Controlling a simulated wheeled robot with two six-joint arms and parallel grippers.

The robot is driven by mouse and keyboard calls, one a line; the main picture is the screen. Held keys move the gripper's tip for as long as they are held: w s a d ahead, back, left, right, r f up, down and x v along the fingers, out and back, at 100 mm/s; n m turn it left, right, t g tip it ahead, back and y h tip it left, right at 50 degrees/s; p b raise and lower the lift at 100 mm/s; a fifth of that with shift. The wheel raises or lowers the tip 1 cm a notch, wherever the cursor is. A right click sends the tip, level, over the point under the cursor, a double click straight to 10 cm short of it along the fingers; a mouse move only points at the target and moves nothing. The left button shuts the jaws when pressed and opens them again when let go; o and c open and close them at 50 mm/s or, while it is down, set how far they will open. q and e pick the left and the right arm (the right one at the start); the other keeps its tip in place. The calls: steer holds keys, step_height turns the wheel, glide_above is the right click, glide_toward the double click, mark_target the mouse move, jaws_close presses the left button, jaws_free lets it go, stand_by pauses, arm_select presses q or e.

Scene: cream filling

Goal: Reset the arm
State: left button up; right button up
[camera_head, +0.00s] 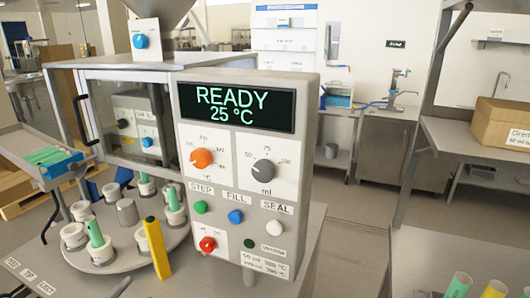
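Neither of my grippers can be made out in the head view. A filling machine (308,200) stands upright in the middle, its display (238,107) reading READY and 25 °C. A round turntable (130,254) sits left of the panel with several white cup holders. One holder carries a green tube (95,232). A yellow piece (157,249) stands tilted at the turntable's front edge.
A tray (25,142) with green tubes is at far left. Dark bent levers (52,214) stand by the turntable. A cardboard box (503,121) sits on a right shelf. Several coloured tubes (458,286) show at bottom right.

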arm_select(q)
steer(key=s+a+f+n+g+y, duration=0.55)
steer(key=s+f+n+y, duration=0.2)
steer(key=n+y, duration=0.65)
steer(key=s+d+f+n+g+h, duration=0.25)
steer(key=s+g, duration=0.25)
steer(key=s, duration=0.4)
steer(key=s+d+f+n+g+h, duration=0.1)
steer(key=s+d+f+n+g, duration=0.2)
steer(key=s, duration=0.5)
step_height(320, 180, down, 24)
steer(key=a+g, duration=0.1)
steer(key=g, duration=0.2)
steer(key=s+d+f, duration=0.1)
steer(key=s+f, duration=1.4)
steer(key=f, duration=0.1)
steer(key=shift+s+d+f+m+g+h, duration=0.15)
steer(key=shift+f+m+g+h, duration=0.05)
steer(key=shift+m+g+h, duration=0.2)
